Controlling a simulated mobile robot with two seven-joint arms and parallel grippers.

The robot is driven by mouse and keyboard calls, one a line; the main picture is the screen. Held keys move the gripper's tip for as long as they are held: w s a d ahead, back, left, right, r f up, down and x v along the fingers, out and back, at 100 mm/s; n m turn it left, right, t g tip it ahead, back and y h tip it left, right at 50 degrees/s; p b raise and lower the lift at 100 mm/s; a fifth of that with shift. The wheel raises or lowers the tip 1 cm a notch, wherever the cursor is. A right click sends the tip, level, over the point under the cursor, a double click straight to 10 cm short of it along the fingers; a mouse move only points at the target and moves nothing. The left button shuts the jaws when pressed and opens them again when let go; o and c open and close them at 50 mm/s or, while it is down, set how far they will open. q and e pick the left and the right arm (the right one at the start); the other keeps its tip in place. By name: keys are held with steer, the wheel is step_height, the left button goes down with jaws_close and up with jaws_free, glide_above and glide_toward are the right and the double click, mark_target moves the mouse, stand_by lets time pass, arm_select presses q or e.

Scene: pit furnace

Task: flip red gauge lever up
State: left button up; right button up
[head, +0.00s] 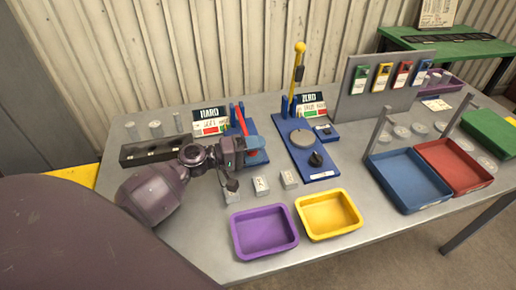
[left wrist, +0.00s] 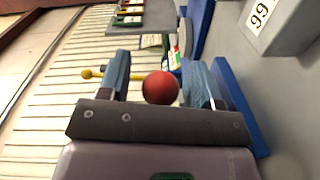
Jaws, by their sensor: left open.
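My left gripper (head: 246,152) is at the front of this stand, open, with a finger on each side of the knob. Gaps show beside the knob, so I see no firm grip. The gripper partly hides the stand's lower part. My right gripper is in neither view.
A second blue stand (head: 328,172) with an upright yellow lever (head: 298,70) is to the right. Small grey blocks (head: 289,179), a purple tray (head: 236,238) and a yellow tray (head: 305,231) lie in front. A black block holder (head: 128,153) is at left.

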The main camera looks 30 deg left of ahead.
arm_select(q)
steer(key=shift+w+d, duration=0.3)
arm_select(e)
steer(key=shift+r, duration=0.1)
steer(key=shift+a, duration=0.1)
